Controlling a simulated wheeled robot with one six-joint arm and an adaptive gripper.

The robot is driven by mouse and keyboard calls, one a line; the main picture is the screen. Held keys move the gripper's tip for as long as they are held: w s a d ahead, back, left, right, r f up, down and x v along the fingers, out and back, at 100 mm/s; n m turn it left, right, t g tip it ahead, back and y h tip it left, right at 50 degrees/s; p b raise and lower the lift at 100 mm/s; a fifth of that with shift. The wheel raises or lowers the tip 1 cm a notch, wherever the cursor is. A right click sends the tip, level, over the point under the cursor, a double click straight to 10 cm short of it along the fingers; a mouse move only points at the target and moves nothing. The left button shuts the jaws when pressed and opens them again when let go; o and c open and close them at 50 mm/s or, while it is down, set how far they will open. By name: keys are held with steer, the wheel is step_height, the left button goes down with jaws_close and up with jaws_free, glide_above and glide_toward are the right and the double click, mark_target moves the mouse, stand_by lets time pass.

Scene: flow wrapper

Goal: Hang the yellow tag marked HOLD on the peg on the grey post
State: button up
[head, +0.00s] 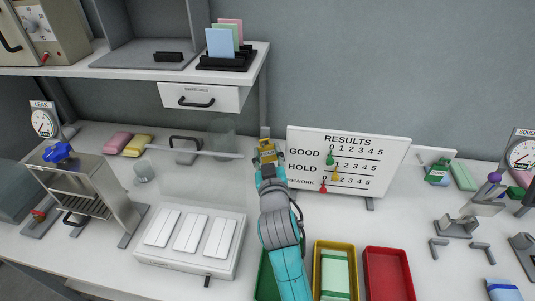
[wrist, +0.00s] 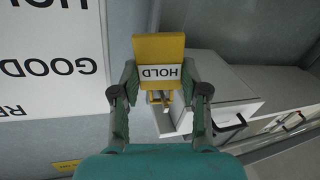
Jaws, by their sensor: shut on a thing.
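The yellow tag (wrist: 158,47) carries a white label reading HOLD, upside down in the wrist view. My gripper (wrist: 160,80) is shut on the tag, with one finger at each side of it. In the head view the tag (head: 267,152) is at the tip of my gripper (head: 268,163), in front of the grey post (head: 264,131), just left of the results board. A small grey piece, perhaps the peg (wrist: 158,98), shows beside the tag in the wrist view. I cannot tell whether the tag is on the peg or only close to it.
The RESULTS board (head: 348,160) stands close on the right, with small coloured markers on it. A shelf with a drawer (head: 200,97) overhangs at the upper left. A white block tray (head: 190,240) and green, yellow and red bins (head: 388,272) lie nearer me.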

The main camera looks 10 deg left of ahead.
steer(key=o, duration=0.9)
steer(key=v, duration=1.2)
